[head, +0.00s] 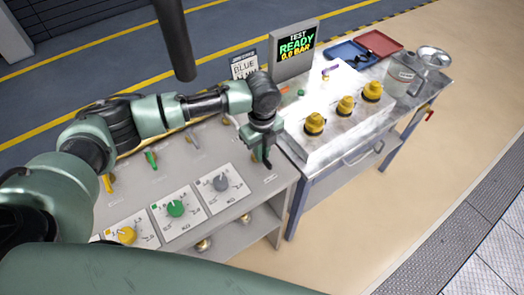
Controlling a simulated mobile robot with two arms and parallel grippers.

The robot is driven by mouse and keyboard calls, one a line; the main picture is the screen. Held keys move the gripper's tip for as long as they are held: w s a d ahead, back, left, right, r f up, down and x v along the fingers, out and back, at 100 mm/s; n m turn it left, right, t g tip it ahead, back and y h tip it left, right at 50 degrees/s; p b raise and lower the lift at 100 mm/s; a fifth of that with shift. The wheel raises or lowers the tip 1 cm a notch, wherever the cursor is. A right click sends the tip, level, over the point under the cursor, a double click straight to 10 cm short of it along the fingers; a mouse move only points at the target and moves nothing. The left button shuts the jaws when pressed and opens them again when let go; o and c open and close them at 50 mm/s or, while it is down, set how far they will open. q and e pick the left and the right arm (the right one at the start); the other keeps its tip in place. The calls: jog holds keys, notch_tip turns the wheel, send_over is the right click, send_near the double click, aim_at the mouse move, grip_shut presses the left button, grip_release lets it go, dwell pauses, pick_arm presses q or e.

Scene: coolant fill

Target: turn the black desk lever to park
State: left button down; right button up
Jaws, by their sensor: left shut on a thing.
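My left gripper (266,160) is at the right end of the grey desk (240,206), pointing down. It is shut on what looks like the black desk lever, a dark upright piece at the fingertips. The fingers and the lever are both dark and overlap, so the lever's outline and exact angle are mostly hidden. A small white label (270,179) lies on the desk just in front of it. My right gripper is not in view.
Yellow (108,183) and green (151,159) levers stand along the desk, left of my gripper. Yellow (127,235), green (176,208) and grey (221,183) dials sit in front. A metal bench (330,151) with yellow-capped fittings and a "READY" screen (296,47) stands close on the right.

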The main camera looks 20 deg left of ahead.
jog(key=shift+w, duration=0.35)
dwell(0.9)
pick_arm(q)
jog(key=shift+w, duration=0.1)
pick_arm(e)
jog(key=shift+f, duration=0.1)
